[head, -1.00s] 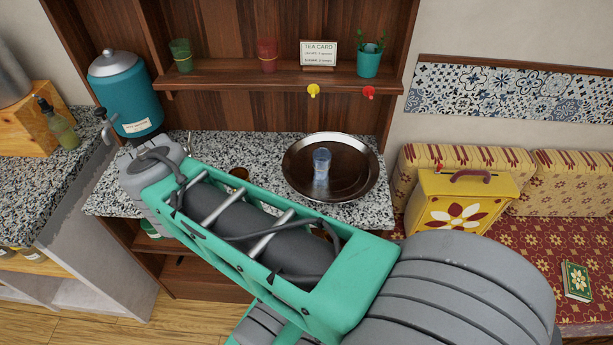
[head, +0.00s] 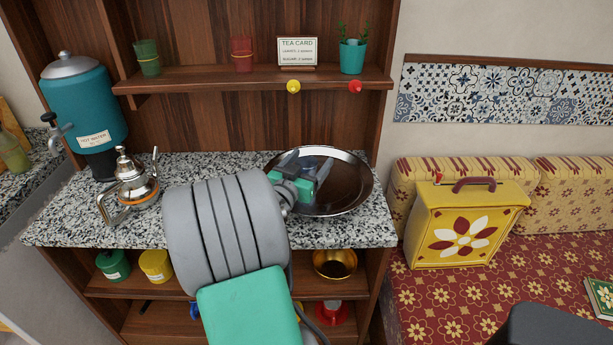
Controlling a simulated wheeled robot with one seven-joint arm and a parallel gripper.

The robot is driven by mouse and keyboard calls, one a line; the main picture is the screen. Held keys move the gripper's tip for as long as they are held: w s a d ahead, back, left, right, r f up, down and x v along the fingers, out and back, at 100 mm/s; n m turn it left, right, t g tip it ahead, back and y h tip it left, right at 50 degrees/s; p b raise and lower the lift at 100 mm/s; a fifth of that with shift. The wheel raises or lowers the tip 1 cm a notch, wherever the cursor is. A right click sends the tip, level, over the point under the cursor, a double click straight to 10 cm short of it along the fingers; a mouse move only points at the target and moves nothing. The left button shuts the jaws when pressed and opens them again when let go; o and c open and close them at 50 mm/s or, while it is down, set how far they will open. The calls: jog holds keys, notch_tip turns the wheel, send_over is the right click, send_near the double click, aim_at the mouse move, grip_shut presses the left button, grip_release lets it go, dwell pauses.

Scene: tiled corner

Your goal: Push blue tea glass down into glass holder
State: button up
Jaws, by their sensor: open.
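The round dark metal tray (head: 352,190) lies on the granite counter. My gripper (head: 308,163) is over the tray, its two dark fingers spread apart and pointing away from me. A pale bluish patch (head: 311,162) between the fingers seems to be the blue tea glass, mostly hidden by my gripper. I cannot tell whether the fingers touch it. I cannot make out a glass holder around or under the glass.
A silver teapot (head: 131,186) and a teal hot water urn (head: 85,105) stand to the left on the counter. A shelf above holds a green glass (head: 148,57), a red glass (head: 242,54), a card and a plant. A yellow box (head: 465,225) is at right.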

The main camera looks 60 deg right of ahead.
jog(key=shift+d, duration=0.55)
jog(key=shift+c, duration=0.5)
jog(key=c, duration=1.4)
jog(key=shift+r, duration=0.15)
